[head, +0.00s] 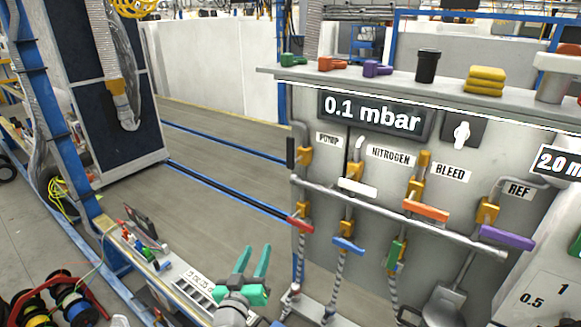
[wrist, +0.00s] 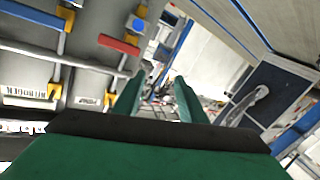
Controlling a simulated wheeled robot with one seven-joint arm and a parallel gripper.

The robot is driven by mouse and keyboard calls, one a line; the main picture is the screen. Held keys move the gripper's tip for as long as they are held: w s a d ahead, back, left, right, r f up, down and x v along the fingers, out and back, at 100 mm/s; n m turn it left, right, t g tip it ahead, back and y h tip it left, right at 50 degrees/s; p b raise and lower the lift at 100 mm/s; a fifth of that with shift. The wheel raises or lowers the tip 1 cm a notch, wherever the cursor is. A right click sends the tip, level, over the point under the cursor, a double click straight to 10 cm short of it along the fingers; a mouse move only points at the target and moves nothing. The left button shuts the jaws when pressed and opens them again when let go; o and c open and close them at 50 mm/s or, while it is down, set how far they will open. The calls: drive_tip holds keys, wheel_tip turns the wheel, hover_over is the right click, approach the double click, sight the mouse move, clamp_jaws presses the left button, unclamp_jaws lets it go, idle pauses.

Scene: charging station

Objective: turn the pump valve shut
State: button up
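The panel's PUMP label (head: 328,140) sits beside a brass valve (head: 304,155) with an upright black handle (head: 291,152) at the panel's left edge. A red handle (head: 300,224) crosses the line below it. In the wrist view, the panel appears upside down, with the red handle (wrist: 118,44) at upper left and a brass valve (wrist: 110,97) beside the left finger. The black handle is not clearly visible there. My green gripper (head: 255,252) is open and empty, in front of the panel, left of and lower than the pump valve in the head view. Its fingers (wrist: 160,77) are apart.
White (head: 357,187), orange (head: 425,211) and purple (head: 507,237) handles sit to the right along the panel, with blue (head: 348,245) and green (head: 397,252) ones lower. A horizontal grey pipe (head: 390,212) crosses the front. The display (head: 375,114) reads 0.1 mbar.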

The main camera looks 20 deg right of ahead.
drive_tip(key=w+d+r+m+g+h, duration=0.1)
drive_tip(key=w+r+m+h, duration=0.1)
drive_tip(key=r, duration=0.4)
drive_tip(key=w+d+r+m+h, duration=0.1)
drive_tip(key=w+r, duration=0.1)
drive_tip(key=r, duration=0.4)
drive_tip(key=m+g+h, duration=0.3)
drive_tip(key=m+g, duration=0.1)
drive_tip(key=m, duration=0.1)
approach(289, 146)
drive_tip(key=x, duration=1)
drive_tip(key=shift+w+d, duration=0.2)
drive_tip(key=shift+d, duration=0.1)
clamp_jaws()
